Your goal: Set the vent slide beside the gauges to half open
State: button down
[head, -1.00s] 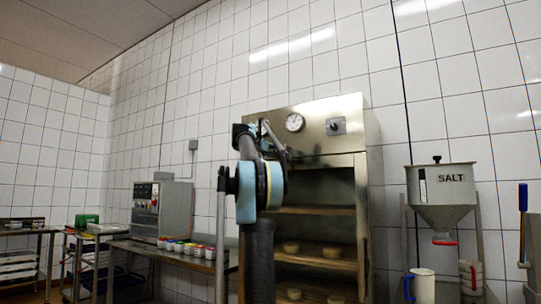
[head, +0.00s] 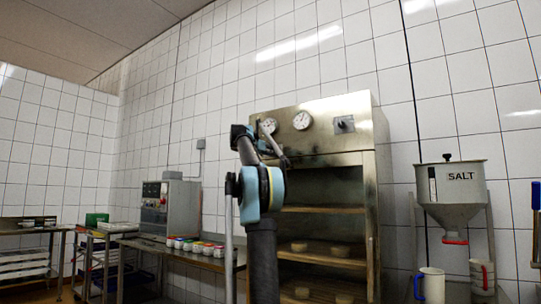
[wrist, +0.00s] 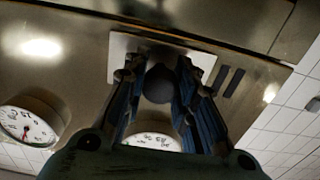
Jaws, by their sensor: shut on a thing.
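In the wrist view the vent slide is a pale plate (wrist: 120,48) on the metal front panel, with a dark round knob (wrist: 160,88) on it. My gripper (wrist: 160,72) is shut on this knob, one finger on each side. Two dark vent slots (wrist: 229,82) show uncovered to the right of the plate. One white gauge (wrist: 27,126) is at the left and another (wrist: 152,141) is partly hidden behind the gripper. In the head view the gauges (head: 302,120) sit on the cabinet's top panel; my arm hides the slide there.
The steel cabinet (head: 374,200) has wooden shelves with pale round cheeses. A dark control knob (head: 344,124) is right of the gauges. A salt hopper (head: 455,185) stands at right. A bench (head: 190,254) with several small jars and a grey control box (head: 168,208) is at left.

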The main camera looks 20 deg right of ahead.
jog(key=c, duration=1.3)
grip_release()
jog(key=v, duration=1.2)
jog(key=shift+f, duration=0.1)
